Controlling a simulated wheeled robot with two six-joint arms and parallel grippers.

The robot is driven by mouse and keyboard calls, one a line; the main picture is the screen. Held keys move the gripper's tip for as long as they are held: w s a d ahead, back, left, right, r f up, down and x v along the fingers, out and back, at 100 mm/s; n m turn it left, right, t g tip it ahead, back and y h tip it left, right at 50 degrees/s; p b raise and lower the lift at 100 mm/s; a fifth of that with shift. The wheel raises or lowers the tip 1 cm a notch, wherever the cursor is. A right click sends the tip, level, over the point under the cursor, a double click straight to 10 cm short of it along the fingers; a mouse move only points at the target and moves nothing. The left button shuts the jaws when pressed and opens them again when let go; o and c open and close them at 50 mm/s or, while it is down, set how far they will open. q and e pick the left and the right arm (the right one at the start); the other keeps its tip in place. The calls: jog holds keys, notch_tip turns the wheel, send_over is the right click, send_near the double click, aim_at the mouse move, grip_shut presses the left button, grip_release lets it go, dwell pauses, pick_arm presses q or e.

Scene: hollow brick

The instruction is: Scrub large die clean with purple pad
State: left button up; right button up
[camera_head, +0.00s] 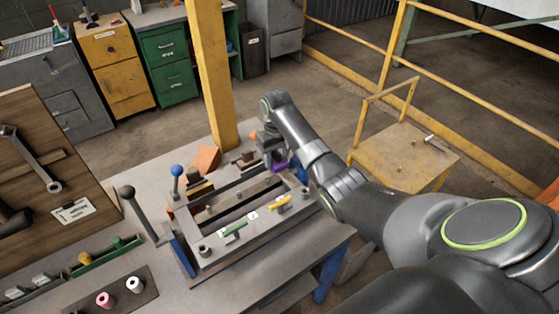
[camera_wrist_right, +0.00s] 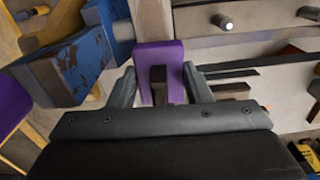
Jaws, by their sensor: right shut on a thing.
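The purple pad (camera_head: 281,168) is at the far right corner of a large grey rectangular metal frame (camera_head: 217,258), which looks like the large die, on the workbench. My right gripper (camera_head: 273,160) reaches over that corner and is shut on the pad. In the right wrist view the pad (camera_wrist_right: 172,58) stands upright between the fingers of the gripper (camera_wrist_right: 158,88), with a dark brown block in front of it. The pad is close to the metal, but I cannot tell whether it touches. My left gripper is out of view.
A green piece (camera_head: 234,229) and a yellow piece (camera_head: 279,203) lie on the frame's near side. A black-knobbed lever (camera_head: 140,210) and a blue-knobbed lever (camera_head: 177,178) rise to its left. A yellow post (camera_head: 212,75) stands behind the bench. A yellow stand (camera_head: 405,153) is at right.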

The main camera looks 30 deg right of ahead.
aim_at(295, 184)
jog(key=shift+s+r+p, duration=0.1)
jog(key=shift+s+p, duration=0.1)
jog(key=shift+p, duration=0.1)
jog(key=shift+s+p, duration=0.75)
jog(key=shift+p, duration=0.15)
jog(key=shift+s+d+f+b, duration=0.1)
jog(key=shift+s+f+b, duration=0.1)
jog(key=shift+s+b, duration=0.15)
jog(key=shift+s+f, duration=0.1)
jog(key=shift+s, duration=0.95)
jog(key=shift+s+d+r, duration=0.15)
jog(key=shift+s, duration=1)
jog(key=shift+s+d+r, duration=0.1)
jog(key=shift+s+d, duration=0.05)
jog(key=shift+s, duration=1)
jog(key=shift+w, duration=0.1)
